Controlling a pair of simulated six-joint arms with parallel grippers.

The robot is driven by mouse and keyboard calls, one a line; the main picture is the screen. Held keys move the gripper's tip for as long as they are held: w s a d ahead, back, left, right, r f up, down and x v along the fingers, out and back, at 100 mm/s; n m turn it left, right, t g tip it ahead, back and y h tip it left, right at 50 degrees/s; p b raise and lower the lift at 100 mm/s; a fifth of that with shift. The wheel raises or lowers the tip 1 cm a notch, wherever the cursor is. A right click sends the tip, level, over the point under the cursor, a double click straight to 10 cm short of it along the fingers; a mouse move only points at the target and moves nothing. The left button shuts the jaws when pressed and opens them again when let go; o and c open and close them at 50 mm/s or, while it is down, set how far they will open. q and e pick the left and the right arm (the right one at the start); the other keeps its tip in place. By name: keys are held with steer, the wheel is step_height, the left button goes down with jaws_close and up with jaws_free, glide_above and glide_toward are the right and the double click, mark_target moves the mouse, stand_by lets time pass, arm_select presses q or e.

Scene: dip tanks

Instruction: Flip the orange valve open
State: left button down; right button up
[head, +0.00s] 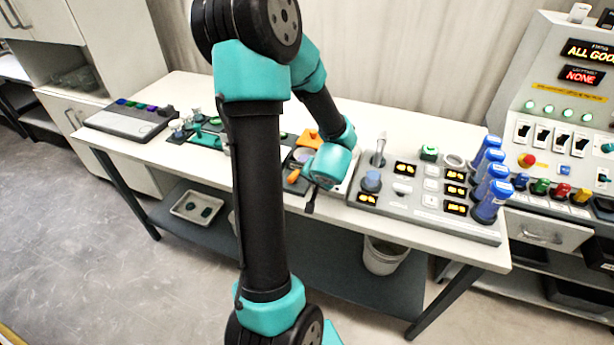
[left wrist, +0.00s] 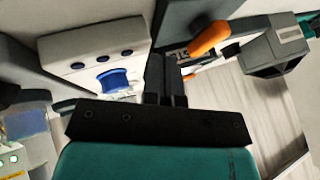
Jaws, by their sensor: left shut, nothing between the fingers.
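In the head view an orange piece (head: 293,176) shows on a dark plate just left of my left wrist, and a larger orange part (head: 310,139) sits behind it. I cannot tell for sure which is the valve's handle. In the left wrist view an orange handle (left wrist: 209,38) slants up beside my fingers, to their right, apart from them. A smaller orange bit (left wrist: 190,76) shows below it. My left gripper (head: 310,207) points down by the table's front edge. In the left wrist view its fingers (left wrist: 166,72) are together and empty. My right gripper is in neither view.
A grey console (head: 425,213) with lit displays and blue-capped cylinders (head: 491,201) stands to the right. A grey box with coloured buttons (head: 130,121) lies at the table's left end. A white panel with a blue part (left wrist: 113,80) is near my fingers.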

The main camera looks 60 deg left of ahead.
arm_select(q)
steer(key=v, duration=0.8)
steer(key=shift+d+r, duration=0.2)
steer(key=shift+w, duration=0.1)
